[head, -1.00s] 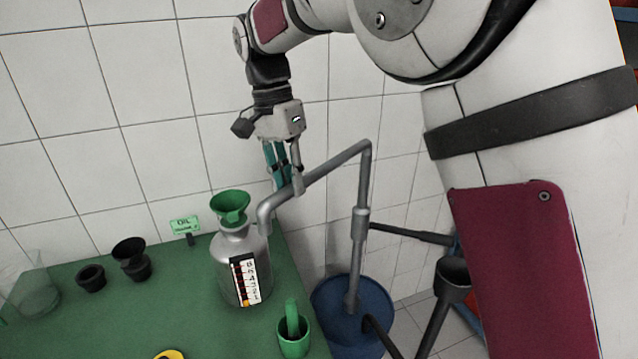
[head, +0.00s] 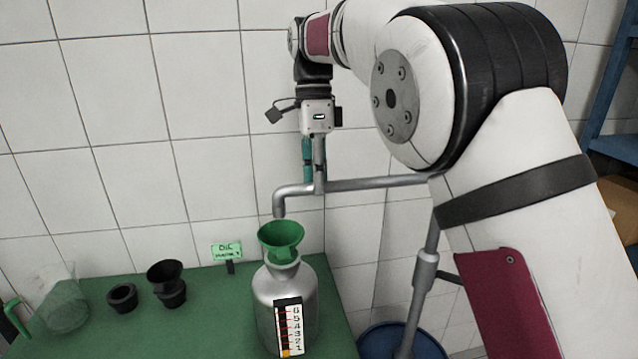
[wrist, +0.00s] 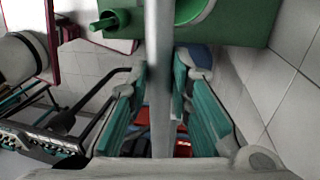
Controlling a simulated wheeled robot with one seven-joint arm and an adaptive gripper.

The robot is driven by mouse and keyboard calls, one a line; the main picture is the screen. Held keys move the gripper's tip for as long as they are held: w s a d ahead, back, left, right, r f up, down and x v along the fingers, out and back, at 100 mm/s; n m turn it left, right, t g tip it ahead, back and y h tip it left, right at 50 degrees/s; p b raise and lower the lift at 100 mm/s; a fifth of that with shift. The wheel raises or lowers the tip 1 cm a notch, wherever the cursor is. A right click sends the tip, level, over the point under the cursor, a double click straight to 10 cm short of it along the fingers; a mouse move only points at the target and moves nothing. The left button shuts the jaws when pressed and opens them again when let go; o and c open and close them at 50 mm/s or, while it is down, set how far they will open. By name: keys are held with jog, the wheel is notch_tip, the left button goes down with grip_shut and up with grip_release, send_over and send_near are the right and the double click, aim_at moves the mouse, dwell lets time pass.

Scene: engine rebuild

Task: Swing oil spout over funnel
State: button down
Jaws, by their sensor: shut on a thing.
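The grey oil spout (head: 375,183) is a bent pipe on an upright stand pipe (head: 420,285). Its down-turned outlet (head: 279,205) shows just above the green funnel (head: 281,236) in the head view, slightly left of its middle. Depth between them is hard to judge. The funnel sits in the neck of a silver can (head: 268,305) with a number scale. My gripper (head: 314,172), with teal fingers, is shut on the spout's upright handle (head: 320,160). In the wrist view, a grey bar (wrist: 159,80) runs between the fingers (wrist: 152,100).
A blue drum (head: 385,340) stands below the stand pipe. Black cups (head: 167,284), a clear beaker (head: 62,300) and a green oil sign (head: 227,251) are on the green table (head: 215,310). A tiled wall (head: 110,120) is close behind.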

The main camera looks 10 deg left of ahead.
jog(key=shift+w+r, duration=0.15)
jog(key=shift+w, duration=0.1)
jog(key=c, duration=1.4)
grip_release()
jog(key=shift+w, duration=0.1)
jog(key=shift+c, duration=0.2)
jog(key=shift+s, duration=0.2)
